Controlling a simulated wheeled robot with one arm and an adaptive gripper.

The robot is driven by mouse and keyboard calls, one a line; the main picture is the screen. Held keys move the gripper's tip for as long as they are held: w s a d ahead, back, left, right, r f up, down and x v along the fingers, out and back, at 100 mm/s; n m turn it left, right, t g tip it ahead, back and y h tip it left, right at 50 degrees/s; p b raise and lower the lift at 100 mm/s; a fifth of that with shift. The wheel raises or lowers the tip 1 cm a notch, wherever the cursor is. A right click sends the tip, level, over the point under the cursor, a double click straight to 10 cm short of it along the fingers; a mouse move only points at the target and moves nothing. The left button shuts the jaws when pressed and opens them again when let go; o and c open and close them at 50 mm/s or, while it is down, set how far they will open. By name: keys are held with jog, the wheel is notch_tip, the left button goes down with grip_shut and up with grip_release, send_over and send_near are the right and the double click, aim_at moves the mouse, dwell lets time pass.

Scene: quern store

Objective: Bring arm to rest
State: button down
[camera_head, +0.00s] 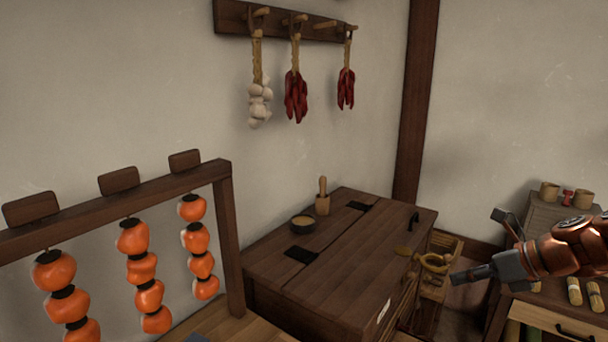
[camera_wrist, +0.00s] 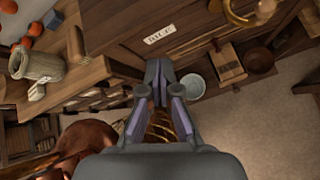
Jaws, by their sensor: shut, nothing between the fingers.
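My arm (camera_head: 575,248), copper-coloured, reaches in from the right edge in the head view. My gripper (camera_head: 462,276), dark grey, points left at its end, in the air in front of the wooden chest's right side. In the wrist view the fingers of my gripper (camera_wrist: 158,68) are together with nothing between them. The dark wooden chest (camera_head: 335,260) has a flat lid with a black handle and a paper label on its front. The label also shows in the wrist view (camera_wrist: 159,35), beyond the fingertips.
A rack (camera_head: 120,200) with strings of orange fruit stands at the left. A low table with brushes (camera_head: 574,292) is under my arm. Garlic (camera_head: 259,103) and chillies hang on the wall.

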jog(key=s+a+f+n+g+h, duration=0.1)
jog(key=s+a+n+g, duration=0.2)
jog(key=s+a+n, duration=0.35)
jog(key=s+a+f+n+g+h, duration=0.15)
jog(key=s+a+n, duration=0.25)
jog(key=a+n, duration=0.55)
jog(key=s+a+f+n+g+h+p, duration=0.1)
jog(key=s+f+n+g+h, duration=0.1)
jog(key=s+n, duration=0.5)
jog(key=s+a+f+n+g+h+p, duration=0.1)
jog(key=s+f+n+g+h, duration=0.1)
jog(key=s+n, duration=0.6)
jog(key=s+f+h, duration=0.1)
jog(key=s, duration=0.2)
jog(key=shift+f, duration=0.1)
